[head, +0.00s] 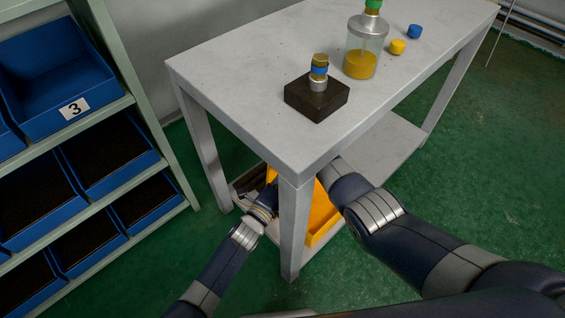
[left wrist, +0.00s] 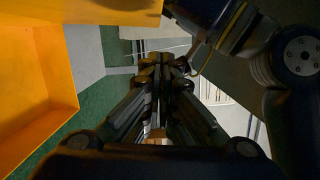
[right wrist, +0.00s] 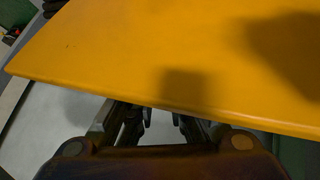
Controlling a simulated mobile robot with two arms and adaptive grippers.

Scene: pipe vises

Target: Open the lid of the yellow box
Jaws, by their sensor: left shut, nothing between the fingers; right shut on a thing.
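The yellow box (head: 320,215) stands on the lower shelf under the table, partly hidden by the table leg and my right arm. Its yellow walls and hollow inside show at the left of the left wrist view (left wrist: 45,95). A flat yellow panel, seemingly the lid (right wrist: 180,55), fills the upper right wrist view. My right gripper (right wrist: 160,118) is shut on the lid's edge; its fingertips are partly covered by the panel, and the tabletop hides it in the head view. My left gripper (left wrist: 162,65) is shut and empty, beside the box, under the table.
The table (head: 240,80) has a leg (head: 293,230) between my arms. On top are a dark block (head: 317,97) with a stacked fitting, a jar (head: 362,58), a yellow cap (head: 397,47) and a blue cap (head: 414,31). A rack of blue bins (head: 55,85) stands left.

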